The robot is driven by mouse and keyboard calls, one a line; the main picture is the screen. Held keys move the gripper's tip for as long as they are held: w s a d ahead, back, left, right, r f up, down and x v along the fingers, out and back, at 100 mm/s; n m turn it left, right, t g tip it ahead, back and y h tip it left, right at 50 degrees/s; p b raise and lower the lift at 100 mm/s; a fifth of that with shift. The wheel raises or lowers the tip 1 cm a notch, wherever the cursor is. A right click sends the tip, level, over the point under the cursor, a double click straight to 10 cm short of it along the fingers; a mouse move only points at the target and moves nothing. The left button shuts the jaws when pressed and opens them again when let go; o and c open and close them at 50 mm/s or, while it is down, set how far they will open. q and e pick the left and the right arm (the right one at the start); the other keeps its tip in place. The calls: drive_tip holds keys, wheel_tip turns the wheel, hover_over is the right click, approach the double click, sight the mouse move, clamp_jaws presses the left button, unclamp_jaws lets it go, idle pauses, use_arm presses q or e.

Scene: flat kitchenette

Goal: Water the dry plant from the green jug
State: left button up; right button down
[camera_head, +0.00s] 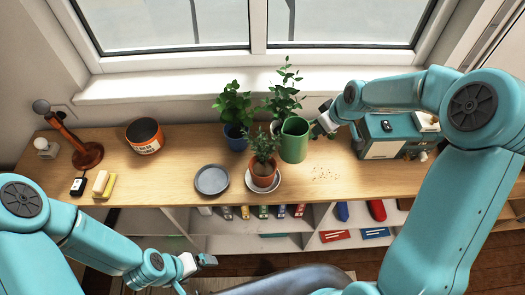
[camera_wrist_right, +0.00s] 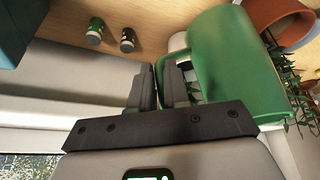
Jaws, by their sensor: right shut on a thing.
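The green jug (camera_head: 294,142) is upright on or just above the counter, beside the potted plants; I cannot tell if it touches the wood. My right gripper (camera_head: 322,124) is shut on the jug from its right side. In the right wrist view the jug (camera_wrist_right: 235,65) fills the area right of my fingers (camera_wrist_right: 158,85). A plant in a terracotta pot (camera_head: 263,175) stands on a white saucer (camera_head: 249,184), left of and in front of the jug. Its leaves are green; I cannot tell which plant is dry. My left gripper (camera_head: 206,260) is empty, low before the shelves.
A plant in a blue pot (camera_head: 237,131) and another plant (camera_head: 286,92) stand behind. An empty grey saucer (camera_head: 212,180) lies left. Brown crumbs (camera_head: 326,173) lie right of the terracotta pot. A teal box (camera_head: 388,128) stands right. An orange-black pot (camera_head: 146,136) stands left.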

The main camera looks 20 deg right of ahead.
drive_tip(key=s+a+r+n+t+h+b, duration=0.2)
drive_tip(key=a+r+t+h+b, duration=0.1)
drive_tip(key=a+r+h+b, duration=0.5)
drive_tip(key=shift+a+r+n+h, duration=0.4)
drive_tip(key=shift+a+r+h, duration=0.35)
drive_tip(key=shift+r+h, duration=1.4)
drive_tip(key=shift+w+a+r+t, duration=0.1)
drive_tip(key=shift+a+r+t, duration=0.05)
drive_tip(key=shift+r, duration=0.35)
drive_tip(key=shift+a+r+t, duration=0.1)
drive_tip(key=shift+r+t, duration=0.05)
drive_tip(key=shift+r, duration=0.3)
drive_tip(key=shift+d, duration=0.15)
drive_tip(key=shift+w+d, duration=0.3)
drive_tip(key=shift+d, duration=0.1)
drive_tip(key=shift+s+d+r+n+h+p, duration=0.1)
drive_tip(key=shift+d+r+n+h+p, duration=0.05)
drive_tip(key=shift+r+n+h+p, duration=0.15)
